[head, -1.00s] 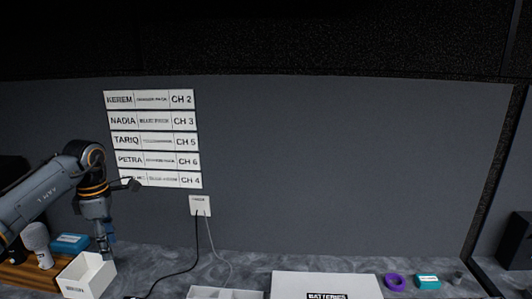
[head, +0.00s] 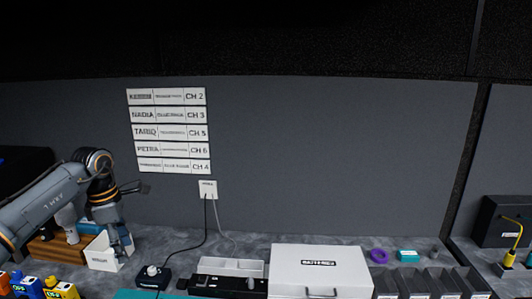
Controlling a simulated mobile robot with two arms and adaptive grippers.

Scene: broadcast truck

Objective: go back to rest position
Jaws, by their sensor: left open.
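My left gripper (head: 122,246) hangs from the arm that comes in from the left. It is open and points down at the right side of a small white bin (head: 101,258) on the grey counter. Whether it touches the bin I cannot tell. Nothing shows between its fingers. My right gripper is not in the picture.
A white batteries box (head: 318,268) stands at centre right, beside a white tray (head: 231,267). A black device (head: 153,277) with a cable sits left of it. Colourful packs (head: 62,289) sit front left.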

